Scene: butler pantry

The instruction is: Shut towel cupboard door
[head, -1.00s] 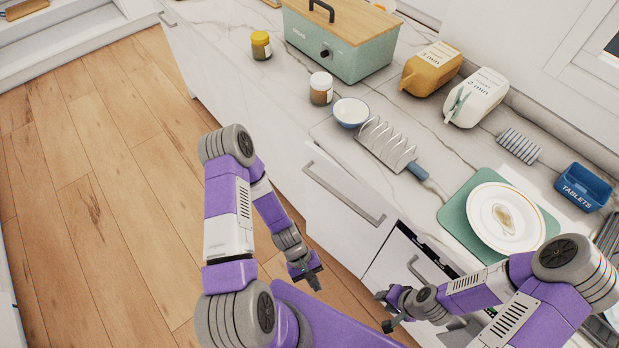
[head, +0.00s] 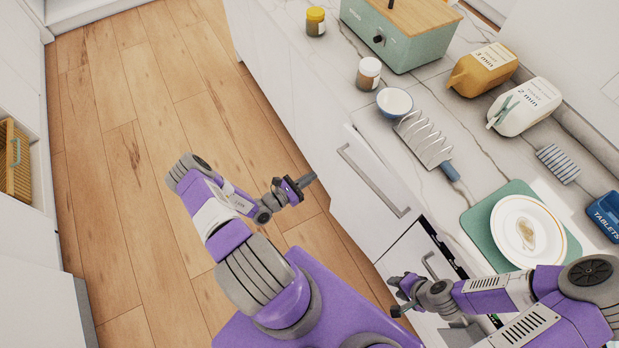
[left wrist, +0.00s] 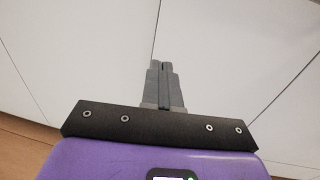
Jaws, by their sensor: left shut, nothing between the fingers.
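A white front panel with a long bar handle (head: 373,181) is under the counter, right of my left gripper. No label marks the towel cupboard, and I cannot tell which door it is or how far it stands open. My left gripper (head: 308,179) is shut and empty, in front of the white cabinet fronts. In the left wrist view its closed fingers (left wrist: 161,72) point at white panels (left wrist: 215,45) with thin dark seams; contact cannot be told. My right gripper (head: 399,294) looks open and empty, near the lower appliance front.
The marble counter holds jars, a bowl (head: 395,102), a toast rack (head: 424,138), a green bread box (head: 395,35) and a plate (head: 528,230). The wooden floor (head: 130,170) is clear. White cabinets with a wicker-looking front (head: 15,160) stand at the left edge.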

